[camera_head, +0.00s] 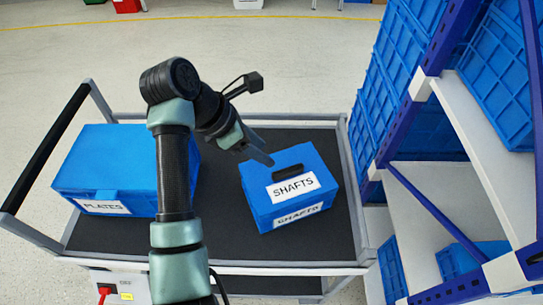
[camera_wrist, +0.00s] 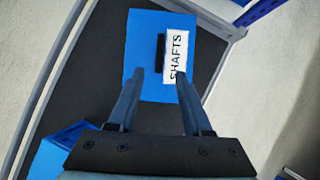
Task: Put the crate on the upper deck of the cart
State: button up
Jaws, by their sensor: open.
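A blue crate labelled SHAFTS (camera_head: 290,188) sits upright on the dark upper deck of the cart (camera_head: 222,220), right of the middle. It has a dark slot in its top and white labels on its top and side. My gripper (camera_head: 258,158) is open at the crate's far left edge in the head view. In the wrist view the SHAFTS crate (camera_wrist: 145,45) lies ahead of the fingers (camera_wrist: 160,74), which are apart and overlap its near edge in the picture. Nothing is held between them. I cannot tell whether they touch the crate.
A larger blue box labelled PLATES (camera_head: 105,165) stands at the deck's left, partly hidden by my arm. The cart has a black push handle (camera_head: 45,148) at left. A shelf rack with blue crates (camera_head: 405,90) stands close at right. Bare deck lies between both boxes.

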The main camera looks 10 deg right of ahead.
jog(key=shift+a+r, duration=0.25)
jog(key=shift+r, duration=0.15)
